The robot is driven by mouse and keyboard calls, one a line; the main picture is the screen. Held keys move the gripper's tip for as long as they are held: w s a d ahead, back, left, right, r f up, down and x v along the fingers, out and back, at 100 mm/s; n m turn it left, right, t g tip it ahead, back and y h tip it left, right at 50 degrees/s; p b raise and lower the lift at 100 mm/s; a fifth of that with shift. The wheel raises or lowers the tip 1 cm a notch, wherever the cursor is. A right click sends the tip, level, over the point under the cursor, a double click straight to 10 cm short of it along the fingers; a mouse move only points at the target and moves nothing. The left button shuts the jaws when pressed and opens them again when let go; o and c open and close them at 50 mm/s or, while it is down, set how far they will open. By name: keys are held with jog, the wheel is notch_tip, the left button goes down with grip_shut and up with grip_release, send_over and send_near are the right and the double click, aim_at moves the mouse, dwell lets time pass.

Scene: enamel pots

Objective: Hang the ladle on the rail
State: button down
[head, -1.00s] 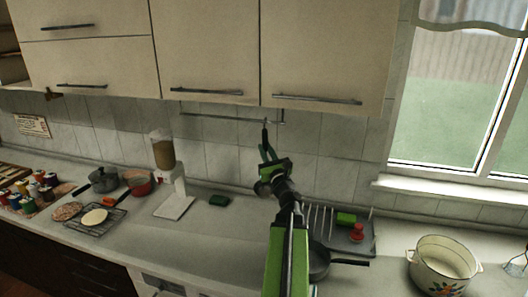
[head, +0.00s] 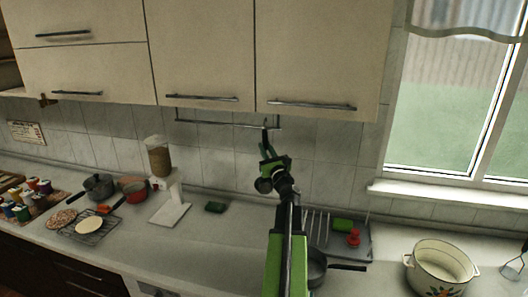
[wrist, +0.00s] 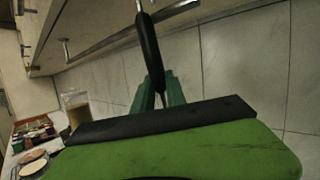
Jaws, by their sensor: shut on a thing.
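My gripper (head: 267,152) is raised in front of the tiled wall, below the right part of the rail (head: 215,124). Its green jaws (wrist: 160,92) are shut on the black handle of the ladle (wrist: 150,50), which stands nearly upright. In the head view the ladle's handle (head: 264,138) reaches up to the rail. Its silver top end crosses the rail (wrist: 105,45) in the wrist view. I cannot tell whether it touches the rail or is in front of it. The ladle's bowl is not clearly visible.
Cabinets (head: 205,50) overhang just above the rail. The middle counter is clear.

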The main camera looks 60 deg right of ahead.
jog(key=shift+d+f+b, duration=0.2)
jog(key=shift+f+b, duration=1)
